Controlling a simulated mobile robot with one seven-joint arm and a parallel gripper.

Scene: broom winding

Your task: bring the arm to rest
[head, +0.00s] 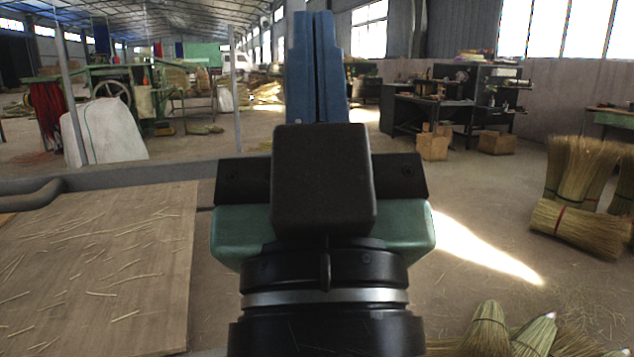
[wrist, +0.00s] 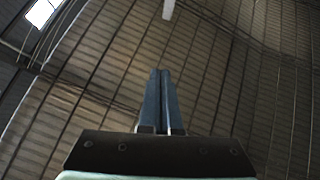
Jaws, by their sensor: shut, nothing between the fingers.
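My gripper (head: 318,68) stands up in the middle of the head view, its two long blue fingers close together and pointing upward and away. Nothing shows between them. In the wrist view the gripper (wrist: 164,100) is also shut and empty, seen against the ribbed roof of the hall. My wrist and the gripper's body hide the middle of the floor in the head view.
A wooden board (head: 95,270) strewn with straw lies at the left. Bundled brooms (head: 580,225) stand and lie at the right, with more broom heads (head: 490,330) at the bottom right. A dark desk (head: 430,115) and cardboard boxes (head: 433,145) stand further back.

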